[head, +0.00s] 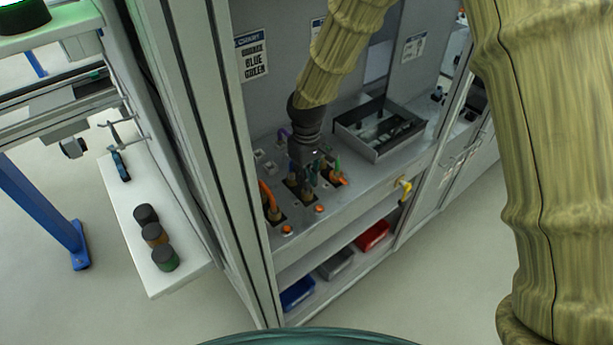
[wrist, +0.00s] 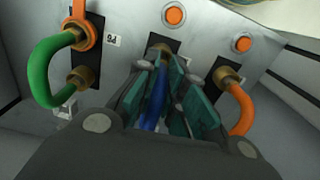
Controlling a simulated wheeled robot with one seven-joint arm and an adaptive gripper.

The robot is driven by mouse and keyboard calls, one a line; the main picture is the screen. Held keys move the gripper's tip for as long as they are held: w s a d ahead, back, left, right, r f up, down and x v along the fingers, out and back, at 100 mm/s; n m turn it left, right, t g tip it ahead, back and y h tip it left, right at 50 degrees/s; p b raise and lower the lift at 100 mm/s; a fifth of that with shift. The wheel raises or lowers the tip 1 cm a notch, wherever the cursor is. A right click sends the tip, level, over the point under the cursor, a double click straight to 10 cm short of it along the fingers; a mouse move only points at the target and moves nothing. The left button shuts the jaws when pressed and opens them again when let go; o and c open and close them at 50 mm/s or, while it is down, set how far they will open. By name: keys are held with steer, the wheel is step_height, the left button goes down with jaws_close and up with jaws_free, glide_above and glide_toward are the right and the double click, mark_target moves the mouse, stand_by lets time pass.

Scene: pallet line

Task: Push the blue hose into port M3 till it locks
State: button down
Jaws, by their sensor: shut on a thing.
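My gripper (head: 306,172) is over the sloped grey port panel in the head view. In the wrist view my gripper (wrist: 170,75) is shut on the blue hose (wrist: 153,112), which runs between its teal pads. The hose's far end points at a brass port (wrist: 160,50) on the middle black plate. The pads hide the hose tip, so I cannot tell whether it is seated or how deep. The label of this middle port cannot be read.
A green hose (wrist: 42,75) loops between brass fittings at the left, under an orange tag (wrist: 86,28). An orange hose (wrist: 243,115) bends close by the right finger. Orange buttons (wrist: 174,15) line the panel edge. A grey tray (head: 368,150) stands behind the ports.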

steer(key=shift+f, duration=0.4)
stand_by(0.7)
steer(key=c, duration=1.4)
jaws_free()
steer(key=shift+c, duration=0.2)
step_height(320, 180, up, 12)
steer(key=shift+w, duration=0.1)
steer(key=shift+f, duration=0.1)
